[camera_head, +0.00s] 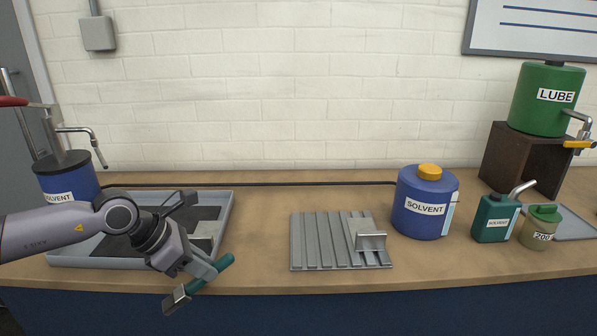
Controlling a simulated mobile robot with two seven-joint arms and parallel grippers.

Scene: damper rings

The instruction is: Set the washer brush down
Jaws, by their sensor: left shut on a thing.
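The washer brush (224,264) has a teal handle and a dark, squarish head with a light metal part. The head points to the lower left and the handle end to the upper right. My left gripper (208,272) is shut on its handle at the bench's front edge. The brush head hangs in front of the blue bench front. The gripper fingers hide part of the handle. The grey washer tray (226,212) is on the bench behind, partly covered by my left arm. My right gripper does not show.
A ribbed metal plate (312,240) with a small metal bracket (371,242) lies mid-bench. A blue solvent can (424,204), green can (493,222) and small pot (539,228) stand to the right. Bare bench (262,225) lies between tray and plate.

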